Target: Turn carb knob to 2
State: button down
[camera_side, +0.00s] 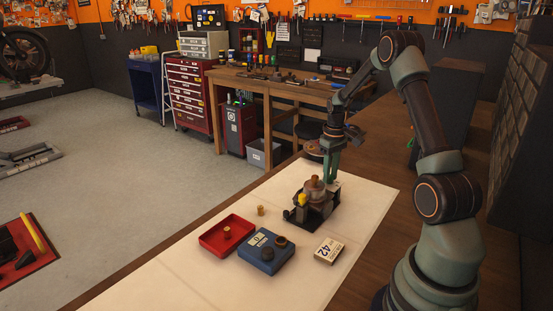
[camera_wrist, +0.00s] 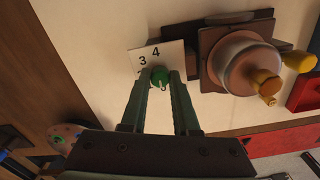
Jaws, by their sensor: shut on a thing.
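The green carb knob (camera_wrist: 160,77) shows between my fingertips in the wrist view. It sits at the edge of a white dial card (camera_wrist: 150,56) with a 3 and a 4 readable; another digit is partly hidden beside the left finger. A pale mark shows on the near side of the knob, too small to read as a pointer. My gripper (camera_wrist: 161,84) is shut on the knob. In the side view my gripper (camera_side: 331,180) points down beside the carburetor (camera_side: 315,204), which has a brass-coloured bowl and yellow fittings. The knob is hidden there by my fingers.
A red tray (camera_side: 208,243) with a brass part, a blue box (camera_side: 263,262) with dark round parts, and a white card (camera_side: 328,250) marked 42 lie on the pale mat (camera_side: 190,285). A small brass piece (camera_side: 261,211) stands near the tray. The mat's left front is clear.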

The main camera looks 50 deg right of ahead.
jog(key=m, duration=0.4)
jog(key=shift+m, duration=0.4)
jog(key=m, duration=0.4)
jog(key=shift+r+m, duration=0.1)
jog(key=shift+m, duration=0.2)
jog(key=m, duration=0.4)
jog(key=shift+m, duration=2.1)
jog(key=c, duration=0.7)
grip_release()
jog(key=shift+o, duration=0.2)
